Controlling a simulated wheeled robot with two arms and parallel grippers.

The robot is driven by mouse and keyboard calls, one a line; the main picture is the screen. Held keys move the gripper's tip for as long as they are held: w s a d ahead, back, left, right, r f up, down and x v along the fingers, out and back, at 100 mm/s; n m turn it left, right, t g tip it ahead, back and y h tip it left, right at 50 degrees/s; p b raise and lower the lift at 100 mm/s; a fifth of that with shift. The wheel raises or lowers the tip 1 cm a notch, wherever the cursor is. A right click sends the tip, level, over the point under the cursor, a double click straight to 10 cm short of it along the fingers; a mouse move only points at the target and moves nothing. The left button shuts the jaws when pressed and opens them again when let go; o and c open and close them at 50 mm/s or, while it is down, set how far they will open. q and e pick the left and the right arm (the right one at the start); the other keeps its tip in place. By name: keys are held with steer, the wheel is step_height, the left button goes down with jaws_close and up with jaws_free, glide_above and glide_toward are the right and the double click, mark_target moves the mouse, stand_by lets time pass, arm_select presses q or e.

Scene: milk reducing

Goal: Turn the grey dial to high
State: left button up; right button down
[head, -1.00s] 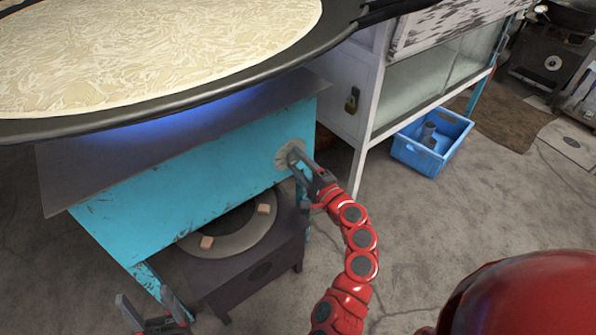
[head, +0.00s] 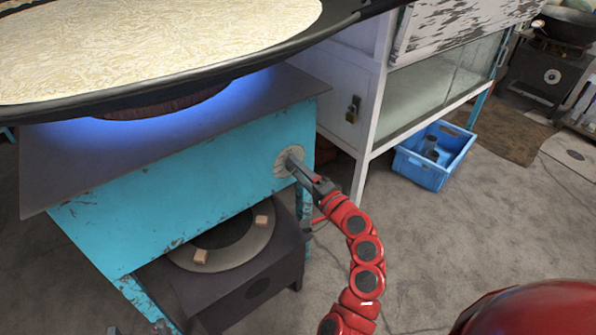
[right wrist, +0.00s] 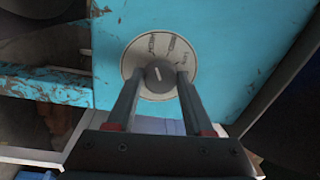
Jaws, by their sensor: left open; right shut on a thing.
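The grey dial (right wrist: 159,75) is a round knob on a pale disc with printed labels, on the turquoise front of the stove (head: 200,195). In the right wrist view its short white mark tilts slightly left of upright; I cannot tell exactly which label it meets. In the head view the pale disc (head: 281,166) shows beside my right gripper (head: 298,165). My right gripper is shut on the dial, one finger on each side of it. Only the tips of my left gripper (head: 137,331) show at the bottom edge; it is open and apart from the stove.
A wide black pan (head: 200,97) of pale milk sits over a blue flame on the stove. A dark burner unit (head: 245,290) stands below. A white cabinet (head: 345,90) and a blue crate (head: 425,172) stand right.

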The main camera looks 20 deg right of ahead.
steer(key=shift+c, duration=1.4)
jaws_free()
steer(key=p+v, duration=0.2)
steer(key=v, duration=1.5)
steer(key=shift+s, duration=0.2)
